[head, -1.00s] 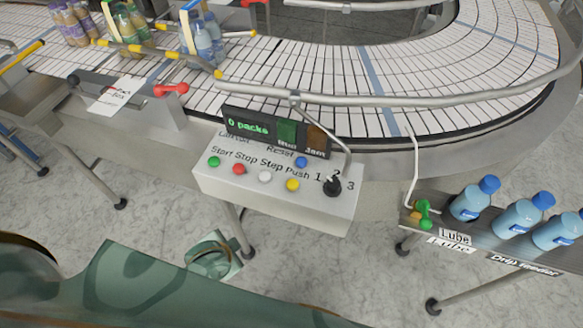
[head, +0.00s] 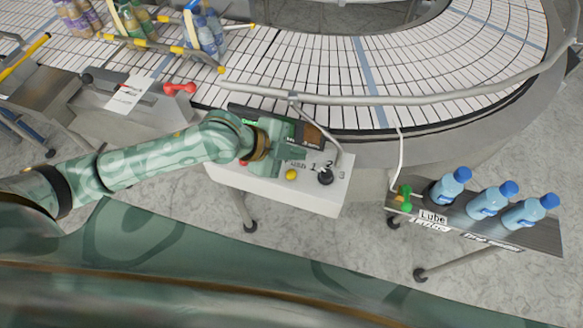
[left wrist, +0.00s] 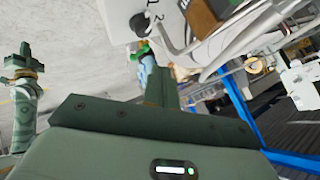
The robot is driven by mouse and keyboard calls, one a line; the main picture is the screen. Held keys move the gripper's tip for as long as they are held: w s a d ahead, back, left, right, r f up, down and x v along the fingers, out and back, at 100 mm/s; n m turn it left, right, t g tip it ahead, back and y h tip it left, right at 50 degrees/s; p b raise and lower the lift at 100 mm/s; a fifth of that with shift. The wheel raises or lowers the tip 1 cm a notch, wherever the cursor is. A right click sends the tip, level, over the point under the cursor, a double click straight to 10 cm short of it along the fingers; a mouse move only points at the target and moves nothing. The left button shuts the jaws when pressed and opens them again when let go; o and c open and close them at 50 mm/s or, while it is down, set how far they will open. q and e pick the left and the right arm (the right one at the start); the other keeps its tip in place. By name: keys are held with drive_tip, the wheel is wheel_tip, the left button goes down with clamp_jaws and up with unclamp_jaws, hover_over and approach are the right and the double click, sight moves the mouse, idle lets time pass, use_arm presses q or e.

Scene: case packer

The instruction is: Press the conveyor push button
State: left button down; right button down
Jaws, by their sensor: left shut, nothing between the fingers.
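The control box (head: 315,197) stands in front of the conveyor. Its yellow button (head: 291,174), under the word Push, shows just below my left gripper (head: 304,153). That gripper is shut and empty, reaching over the box from the left; I cannot tell how high above it. My forearm and hand hide the green and white buttons and most of the display. In the left wrist view the shut fingers (left wrist: 166,82) point up the picture, with part of the box beyond. My right gripper (left wrist: 22,60) shows small at the left of that view; its jaw state is unclear.
A black selector knob (head: 325,177) stands right of the yellow button. A bent metal rail (head: 335,150) rises behind it. Blue bottles (head: 448,185) stand on a lube feeder at right. The conveyor (head: 330,75) curves behind the box. A red-handled lever (head: 180,88) is at left.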

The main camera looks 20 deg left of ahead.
use_arm(q)
drive_tip(key=a, duration=0.1)
drive_tip(key=w+a, duration=0.1)
drive_tip(key=shift+w+a+f, duration=0.1)
drive_tip(key=shift+a+f, duration=0.1)
drive_tip(key=shift+a, duration=0.1)
drive_tip(key=shift+f, duration=0.15)
drive_tip(key=b, duration=0.8)
hover_over(287, 174)
wheel_tip(287, 174, down, 7)
drive_tip(key=shift+f, duration=0.1)
drive_tip(key=shift+f+b, duration=0.35)
drive_tip(key=shift+f, duration=0.35)
idle(0.9)
drive_tip(key=shift+f, duration=0.4)
